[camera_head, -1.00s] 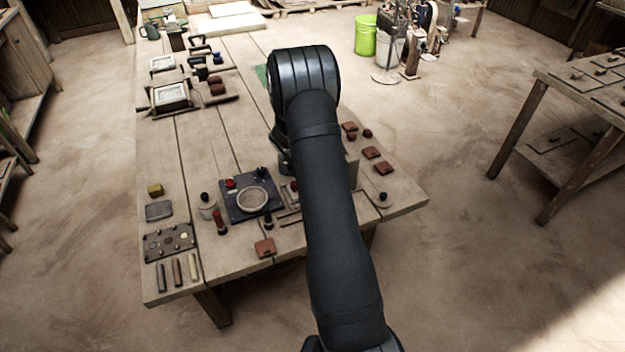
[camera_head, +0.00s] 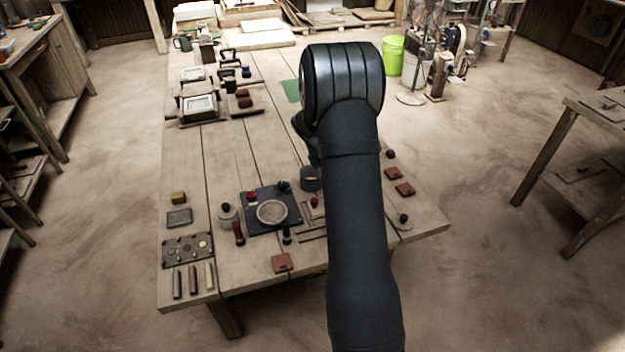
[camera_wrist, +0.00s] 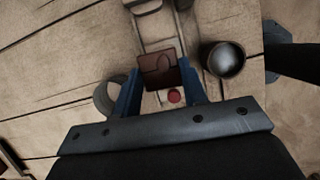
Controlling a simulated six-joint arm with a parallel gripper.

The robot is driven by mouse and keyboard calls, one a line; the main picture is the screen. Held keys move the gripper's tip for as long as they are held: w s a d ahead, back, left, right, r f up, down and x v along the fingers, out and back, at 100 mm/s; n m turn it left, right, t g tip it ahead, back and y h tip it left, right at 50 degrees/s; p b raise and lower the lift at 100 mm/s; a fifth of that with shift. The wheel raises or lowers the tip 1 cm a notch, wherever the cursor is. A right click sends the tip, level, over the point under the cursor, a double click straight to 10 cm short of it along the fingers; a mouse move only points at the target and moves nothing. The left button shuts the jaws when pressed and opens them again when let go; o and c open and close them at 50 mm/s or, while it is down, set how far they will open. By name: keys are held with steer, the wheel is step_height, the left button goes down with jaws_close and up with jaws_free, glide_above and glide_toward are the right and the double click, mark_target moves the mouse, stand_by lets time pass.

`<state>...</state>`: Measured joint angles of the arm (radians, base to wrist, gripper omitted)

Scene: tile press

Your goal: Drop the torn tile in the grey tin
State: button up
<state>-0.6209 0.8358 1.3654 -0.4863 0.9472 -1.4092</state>
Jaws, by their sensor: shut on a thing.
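In the wrist view a reddish-brown tile (camera_wrist: 157,71) with a dark mark across its face sits between the blue fingers of my gripper (camera_wrist: 158,85), which is shut on it. A round open container with a shiny grey inside (camera_wrist: 222,60) stands to the right of the tile, near a table edge. A grey round rim (camera_wrist: 107,97) shows left of the gripper, partly behind a finger. In the head view a dark grey open cylinder (camera_head: 310,179) stands just left of my arm. I cannot tell which is the grey tin. My arm hides the gripper and tile there.
A dark press plate (camera_head: 252,226) with a round dish lies left of my arm. A red tile (camera_head: 281,263) lies near the front edge and more (camera_head: 404,188) lie to the right. A red knob (camera_wrist: 174,96) shows below the held tile.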

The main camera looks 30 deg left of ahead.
stand_by(0.4)
steer(key=w+a+r+n+t+y, duration=0.1)
steer(key=w+a+r+n+y, duration=0.3)
steer(key=a+n, duration=0.5)
steer(key=shift+h, duration=0.4)
steer(key=shift+s+x, duration=0.2)
steer(key=shift+x, duration=1.05)
steer(key=shift+s+x, duration=0.2)
steer(key=shift+x, duration=1)
steer(key=o, duration=1.1)
steer(key=shift+f, duration=0.15)
steer(key=shift+c, duration=0.2)
steer(key=v, duration=1.7)
steer(key=shift+s, duration=0.3)
